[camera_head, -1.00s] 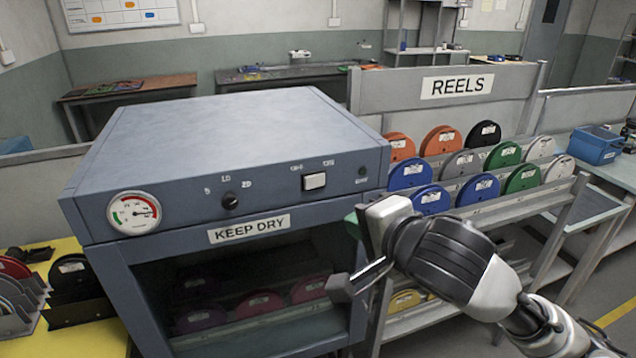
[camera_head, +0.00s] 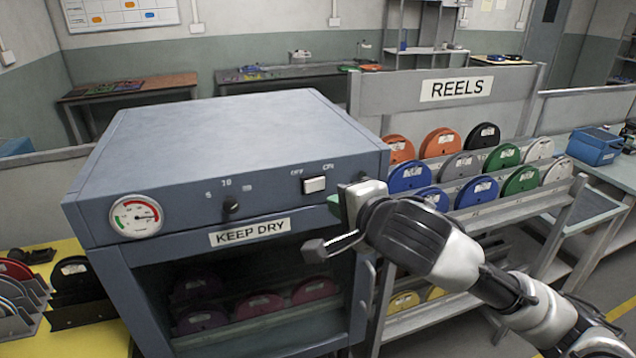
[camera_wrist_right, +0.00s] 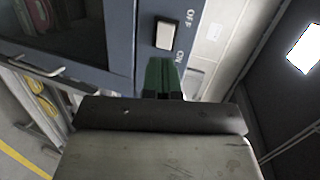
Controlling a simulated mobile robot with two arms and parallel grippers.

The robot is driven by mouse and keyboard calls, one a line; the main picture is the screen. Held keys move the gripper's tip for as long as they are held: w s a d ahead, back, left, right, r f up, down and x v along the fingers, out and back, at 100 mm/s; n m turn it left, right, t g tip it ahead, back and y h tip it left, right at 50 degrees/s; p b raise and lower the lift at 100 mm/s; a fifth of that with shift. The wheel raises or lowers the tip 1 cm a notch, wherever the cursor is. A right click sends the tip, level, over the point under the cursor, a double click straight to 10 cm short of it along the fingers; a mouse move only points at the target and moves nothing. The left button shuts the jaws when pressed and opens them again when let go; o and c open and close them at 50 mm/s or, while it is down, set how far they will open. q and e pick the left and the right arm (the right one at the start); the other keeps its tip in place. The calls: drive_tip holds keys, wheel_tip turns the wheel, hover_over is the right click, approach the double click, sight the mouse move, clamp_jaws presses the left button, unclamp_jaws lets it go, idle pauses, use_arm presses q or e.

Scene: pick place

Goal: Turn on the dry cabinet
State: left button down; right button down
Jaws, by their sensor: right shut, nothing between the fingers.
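The dry cabinet (camera_head: 95,202) is a blue-grey box labelled KEEP DRY. Its front panel has a round gauge (camera_head: 136,217), a black knob (camera_head: 232,205) and a white rocker switch (camera_head: 314,185) marked OFF and ON. In the right wrist view the switch (camera_wrist_right: 167,34) lies just beyond the fingertips, near its ON end. My right gripper (camera_head: 334,204) has green fingers, shut and empty, just below and right of the switch. The fingers (camera_wrist_right: 163,75) also show in the wrist view. Whether they touch the panel I cannot tell. My left gripper is not in view.
Dark red and purple reels sit behind the cabinet's front opening. A REELS rack (camera_head: 455,88) with several coloured reels stands close on the right, behind my right arm. A yellow table (camera_head: 100,335) with reel holders is at the left. The cabinet's top (camera_head: 235,135) is clear.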

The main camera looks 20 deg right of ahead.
sight(311, 185)
drive_tip(key=x, duration=0.2)
drive_tip(key=p+x, duration=0.1)
drive_tip(key=x, duration=0.2)
drive_tip(key=r+p+x, duration=0.1)
drive_tip(key=x, duration=0.2)
drive_tip(key=shift+w+r, duration=0.1)
drive_tip(key=shift+w, duration=0.05)
